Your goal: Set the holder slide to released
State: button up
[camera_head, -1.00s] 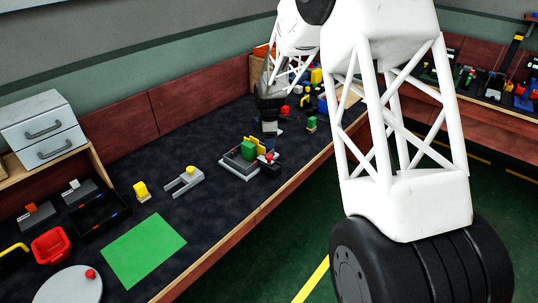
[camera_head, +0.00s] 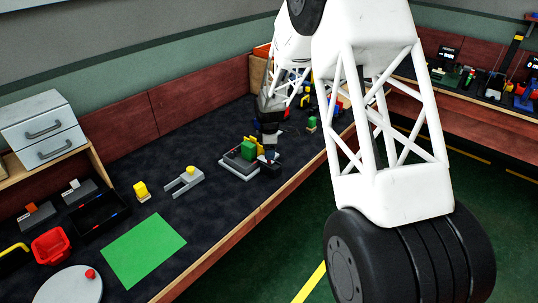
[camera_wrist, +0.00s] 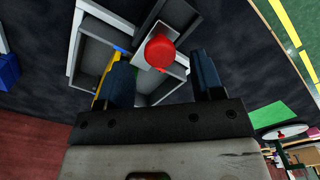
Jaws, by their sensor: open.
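The holder (camera_head: 238,169) is a grey fixture on the dark bench, with a green block (camera_head: 248,151) and a yellow part (camera_head: 256,141) on it. In the wrist view its grey walls (camera_wrist: 96,52) show, with a red round knob (camera_wrist: 160,50) beside them. In the head view the gripper hides the knob.
A grey forked piece (camera_head: 184,183) with a yellow knob lies left of the holder, and a small green block (camera_head: 312,123) stands to the right. A green mat (camera_head: 143,250) lies nearer. The bench's wooden front edge (camera_head: 262,211) runs close to the holder.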

jog(key=shift+f, duration=1.2)
grip_shut()
